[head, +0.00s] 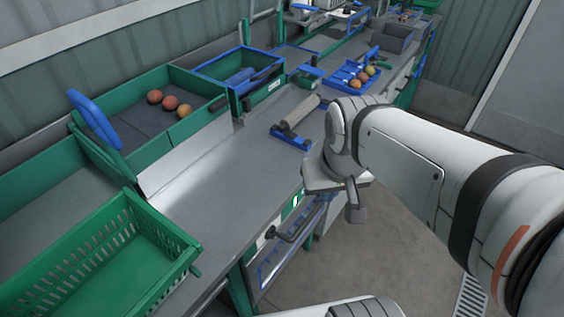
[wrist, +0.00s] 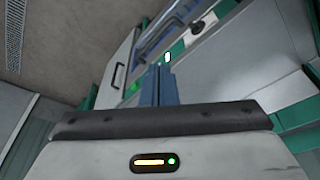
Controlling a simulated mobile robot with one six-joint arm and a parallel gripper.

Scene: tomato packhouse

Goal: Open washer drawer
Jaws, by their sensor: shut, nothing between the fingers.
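Under the counter, a front with a dark bar handle (head: 288,231) and blue-edged panels shows in the head view; it looks like the washer drawer, and it looks shut. A small lit indicator (head: 296,200) sits on a green strip above it. The wrist view shows a pale panel with a black handle (wrist: 118,78), and the lit indicator (wrist: 167,57) near a dark knob. My gripper (head: 355,213) is beside the counter's front edge, right of the handle and apart from it. In the wrist view its fingers (wrist: 158,86) are together and empty.
A green crate (head: 186,262) stands at the near left. Green trays with tomatoes (head: 171,103) and a blue tray (head: 341,77) with tomatoes stand along the counter (head: 213,178). A roller tool (head: 292,139) lies on it. The floor (head: 395,235) right of the counter is clear.

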